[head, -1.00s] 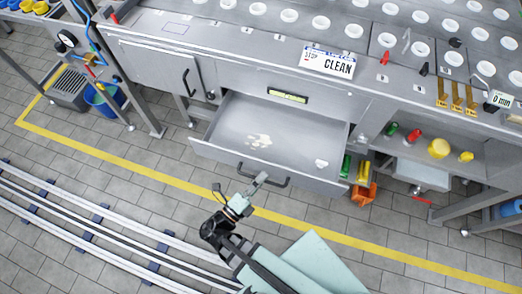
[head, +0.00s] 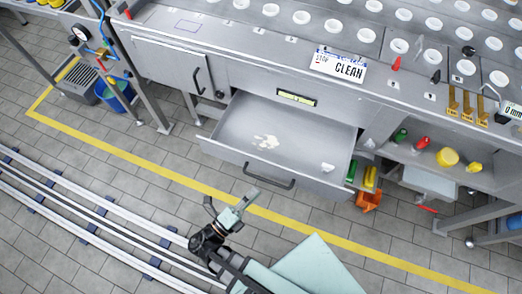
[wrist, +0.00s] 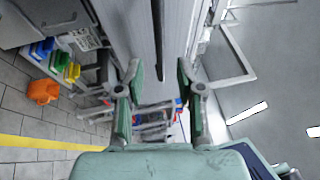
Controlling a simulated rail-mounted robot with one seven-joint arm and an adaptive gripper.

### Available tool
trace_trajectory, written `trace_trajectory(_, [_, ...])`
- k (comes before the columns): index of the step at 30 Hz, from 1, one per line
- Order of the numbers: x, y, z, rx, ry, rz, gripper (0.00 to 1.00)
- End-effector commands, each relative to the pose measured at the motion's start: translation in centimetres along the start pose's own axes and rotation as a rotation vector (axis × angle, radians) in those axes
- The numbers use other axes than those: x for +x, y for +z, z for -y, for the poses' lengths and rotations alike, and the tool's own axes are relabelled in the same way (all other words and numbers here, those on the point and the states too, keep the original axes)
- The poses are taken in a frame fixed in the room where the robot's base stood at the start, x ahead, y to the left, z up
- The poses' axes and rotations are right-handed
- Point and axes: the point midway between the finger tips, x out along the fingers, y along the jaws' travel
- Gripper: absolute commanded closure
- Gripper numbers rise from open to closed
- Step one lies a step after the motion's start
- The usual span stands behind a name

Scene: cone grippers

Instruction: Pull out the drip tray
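The drip tray (head: 235,125) is a wide grey metal drawer that stands pulled out from the front of the machine. Pale spill patches lie on its floor. Its dark bar handle (head: 268,177) is on the front panel. My gripper (head: 246,203) is in front of and below the handle in the head view, apart from it. In the wrist view my gripper (wrist: 158,78) has its two fingers spread, with nothing between them. A dark bar, likely the handle (wrist: 158,40), shows beyond the fingertips against the grey panel.
A closed cabinet door (head: 165,65) is left of the tray. An orange object (head: 369,200) and a shelf with coloured bottles (head: 425,150) are at right. White rails (head: 90,218) run along the floor. Tiled floor before the tray is clear.

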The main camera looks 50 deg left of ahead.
Motion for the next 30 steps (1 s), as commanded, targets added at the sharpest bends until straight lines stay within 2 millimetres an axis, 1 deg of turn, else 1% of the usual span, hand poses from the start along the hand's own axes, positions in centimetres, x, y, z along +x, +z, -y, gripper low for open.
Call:
trace_trajectory(1, [-1.1,0.2,-0.1,0.001,0.000,0.004,0.63])
trace_trajectory(6, [-3.5,0.1,-0.1,0.001,0.001,0.003,0.63])
trace_trajectory(12, [-5.3,0.1,0.0,0.000,0.000,0.001,0.63])
trace_trajectory(18, [-5.7,0.0,0.0,0.000,0.000,-0.001,0.63])
trace_trajectory(30, [-5.7,0.0,0.0,0.006,0.000,-0.001,0.63])
